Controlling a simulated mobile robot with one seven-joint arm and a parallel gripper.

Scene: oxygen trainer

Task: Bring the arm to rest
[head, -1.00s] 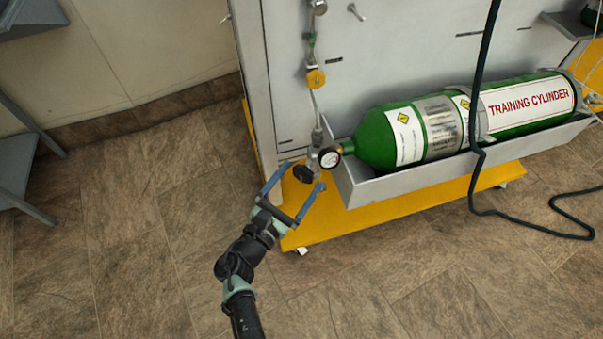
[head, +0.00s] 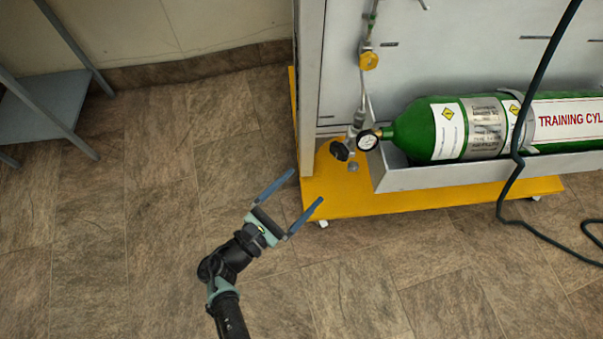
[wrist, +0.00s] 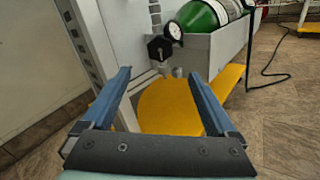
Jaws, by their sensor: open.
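My gripper (head: 306,190) is open, with nothing between its two blue fingers. In the head view it is over the tiled floor, left of and in front of the yellow base (head: 420,200) of the trainer. It is apart from the black valve knob (head: 340,150) and the pressure gauge (head: 368,140). In the wrist view the open fingers (wrist: 165,85) point toward the trainer, with the black knob (wrist: 158,48) and the gauge (wrist: 172,31) beyond them.
The green training cylinder (head: 436,130) lies in a grey tray (head: 430,177) on the trainer. A dark hose (head: 516,165) hangs down at the right. A grey shelf stand (head: 50,100) is at the upper left. The floor (head: 130,240) left of my arm is clear.

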